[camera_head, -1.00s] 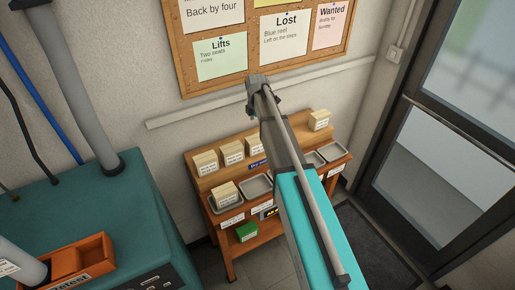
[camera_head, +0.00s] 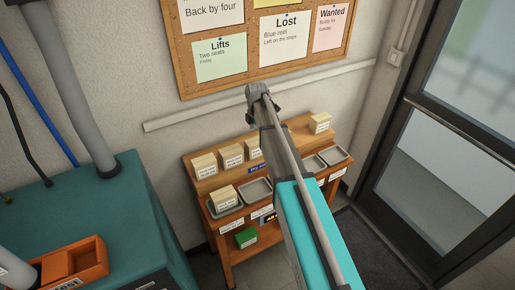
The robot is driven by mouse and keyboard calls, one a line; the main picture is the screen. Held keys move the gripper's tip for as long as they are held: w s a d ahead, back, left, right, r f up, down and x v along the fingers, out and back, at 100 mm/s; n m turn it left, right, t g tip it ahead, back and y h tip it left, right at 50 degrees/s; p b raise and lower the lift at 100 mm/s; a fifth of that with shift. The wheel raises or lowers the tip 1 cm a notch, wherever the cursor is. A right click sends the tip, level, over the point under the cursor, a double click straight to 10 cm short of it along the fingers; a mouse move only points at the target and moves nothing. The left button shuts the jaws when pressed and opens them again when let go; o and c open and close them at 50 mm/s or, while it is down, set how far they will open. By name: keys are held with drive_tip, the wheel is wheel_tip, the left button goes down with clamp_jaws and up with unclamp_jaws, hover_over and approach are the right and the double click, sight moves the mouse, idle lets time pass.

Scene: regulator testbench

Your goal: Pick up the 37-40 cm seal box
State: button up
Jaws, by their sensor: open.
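Several small cream boxes with white labels stand on the wooden rack: one at the upper left (camera_head: 204,166), two beside it (camera_head: 232,156) (camera_head: 253,149), one at the upper right (camera_head: 320,123), and one in the left tray (camera_head: 224,198). The label print is too small to read, so I cannot tell which is the 37-40 cm seal box. My gripper (camera_head: 264,113) is small and partly hidden at the far end of my arm. It looks open and empty, in front of the wall above the rack. My arm hides the rack's middle.
The wooden rack (camera_head: 202,186) has metal trays (camera_head: 257,189) along its front, and a green box (camera_head: 246,237) lies below. A teal bench (camera_head: 125,225) with an orange tray (camera_head: 100,262) stands at left. A notice board (camera_head: 177,72) hangs behind; a door (camera_head: 425,180) is at right.

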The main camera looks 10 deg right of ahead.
sight(256, 140)
drive_tip(key=shift+f+b, duration=2.45)
drive_tip(key=shift+f, duration=0.1)
drive_tip(key=c, duration=1.1)
drive_tip(key=shift+c, duration=0.2)
drive_tip(key=shift+r, duration=0.15)
wheel_tip(256, 140, up, 10)
drive_tip(key=p, duration=1)
